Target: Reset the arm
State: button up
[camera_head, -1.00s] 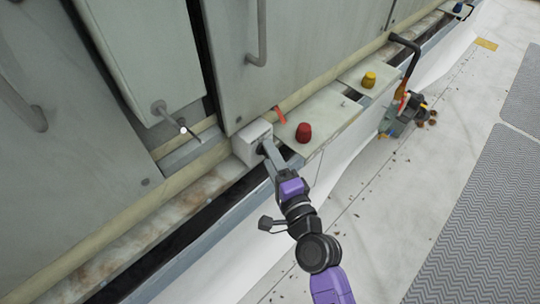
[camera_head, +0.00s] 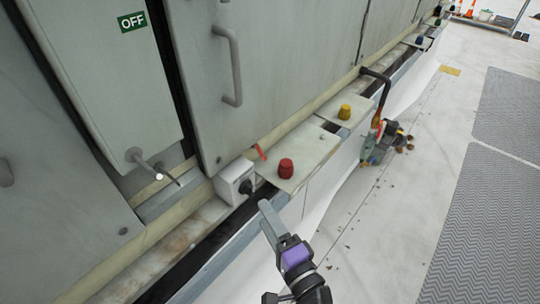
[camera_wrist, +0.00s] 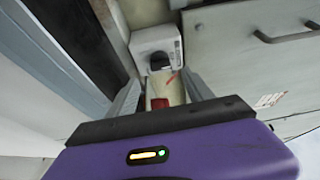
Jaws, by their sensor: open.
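My gripper (camera_head: 266,206) is at the end of my purple and black arm, in the lower middle of the head view. It is open and empty. Its fingertips are just in front of a white box (camera_head: 228,181) with a black knob (camera_head: 247,187), and appear apart from the knob. In the wrist view the two fingers of my gripper (camera_wrist: 162,85) are spread. The white box (camera_wrist: 146,42) and black knob (camera_wrist: 159,61) show beyond them, with nothing held between them.
A red knob (camera_head: 286,168) and a yellow knob (camera_head: 344,112) stand on pale plates along the ledge. Grey cabinets with handles (camera_head: 236,65) fill the left. A bent dark pipe (camera_head: 384,92) juts out farther back. The floor (camera_head: 400,215) at right is mostly clear.

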jog(key=s+d+r+n+t+h+p, duration=0.1)
jog(key=s+d+r+n+h+p, duration=0.2)
jog(key=s+d, duration=0.4)
jog(key=s+d+r+n+t+h+p, duration=0.1)
jog(key=s+d+r+n+h, duration=0.15)
jog(key=s+d+n, duration=0.35)
jog(key=s+d+r+n+g+h+p, duration=0.1)
jog(key=s+d+r+p, duration=0.2)
jog(key=s, duration=0.7)
jog(key=s+d+r+n+g+h+p, duration=0.1)
jog(key=s+d+r+p, duration=0.3)
jog(key=s, duration=0.6)
jog(key=shift+d+r+n+g+h, duration=0.4)
jog(key=shift+d+r+n+h, duration=0.15)
jog(key=shift+d+h, duration=0.25)
